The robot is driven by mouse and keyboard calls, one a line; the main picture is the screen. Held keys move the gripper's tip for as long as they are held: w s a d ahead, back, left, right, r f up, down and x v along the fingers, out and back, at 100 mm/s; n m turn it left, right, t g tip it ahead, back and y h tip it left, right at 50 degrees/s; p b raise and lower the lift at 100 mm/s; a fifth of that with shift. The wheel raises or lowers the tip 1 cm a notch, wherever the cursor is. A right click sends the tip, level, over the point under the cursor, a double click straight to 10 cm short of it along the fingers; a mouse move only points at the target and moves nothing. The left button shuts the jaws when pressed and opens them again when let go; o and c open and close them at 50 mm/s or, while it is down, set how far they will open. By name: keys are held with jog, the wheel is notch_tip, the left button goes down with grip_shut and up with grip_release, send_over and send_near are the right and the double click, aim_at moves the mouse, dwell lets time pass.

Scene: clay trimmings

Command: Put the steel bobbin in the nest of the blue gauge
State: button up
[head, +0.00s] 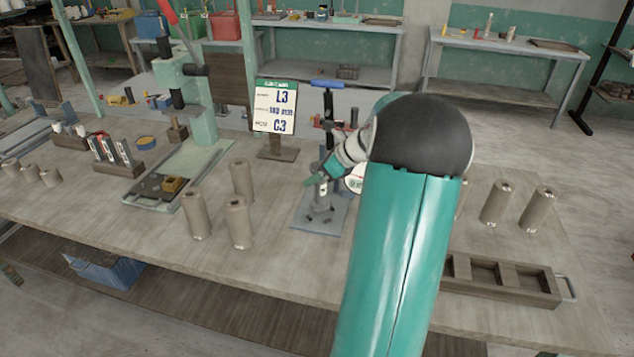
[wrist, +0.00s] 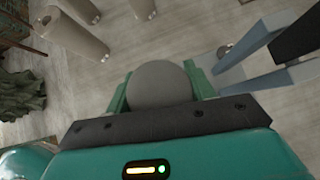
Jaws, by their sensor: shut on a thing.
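My gripper (head: 318,178) is shut on the steel bobbin, whose round grey end (wrist: 160,84) fills the space between the green fingers in the wrist view. In the head view the gripper is over the base area of the blue gauge (head: 305,218), a blue-grey plate with an upright frame and a blue handle on top. Blue-grey parts of the gauge also show at the right in the wrist view (wrist: 258,80). The nest is not clearly visible; my gripper and arm hide part of the gauge. I cannot tell whether the bobbin touches it.
Several beige clay cylinders (head: 238,222) stand just left of the gauge. A sign (head: 274,106) stands behind it. A green press (head: 203,125) is farther left. A dark compartment tray (head: 545,298) and more cylinders (head: 497,203) are to the right of my arm.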

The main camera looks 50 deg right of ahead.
jog(key=shift+w+f, duration=0.15)
jog(key=shift+f, duration=1.45)
jog(key=shift+f, duration=0.15)
jog(key=o, duration=1.2)
